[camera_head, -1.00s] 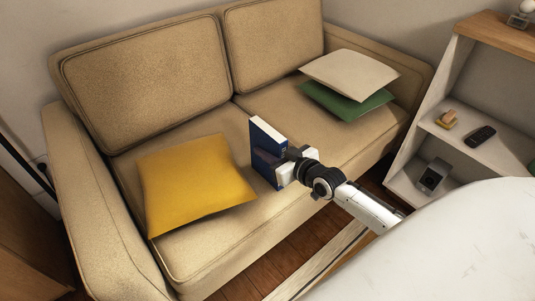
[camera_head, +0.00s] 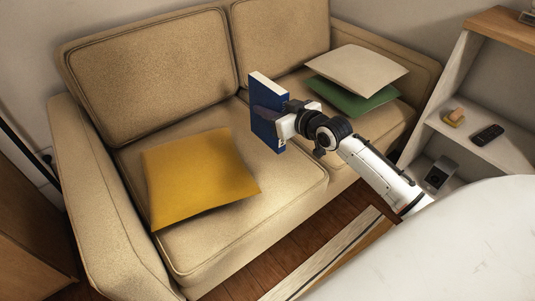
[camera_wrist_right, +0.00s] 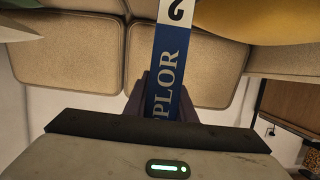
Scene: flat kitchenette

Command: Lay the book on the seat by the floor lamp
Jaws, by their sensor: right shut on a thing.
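The blue book (camera_head: 265,121) with pale page edges is held upright above the sofa (camera_head: 215,230), near the gap between its two seat cushions. My right gripper (camera_head: 275,122) is shut on the book. In the right wrist view the book's blue spine (camera_wrist_right: 166,75) with pale letters stands between the dark fingers (camera_wrist_right: 163,97). A thin dark pole (camera_head: 28,165), possibly the floor lamp's, shows at the left edge beside the sofa's left arm. Its top is out of view. My left gripper is not in view.
A yellow cushion (camera_head: 198,178) lies on the left seat. A beige cushion (camera_head: 358,71) and a green cushion (camera_head: 352,97) are stacked on the right seat. A white table (camera_head: 450,250) fills the lower right. A shelf (camera_head: 465,140) holds small items. The left seat's front is bare.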

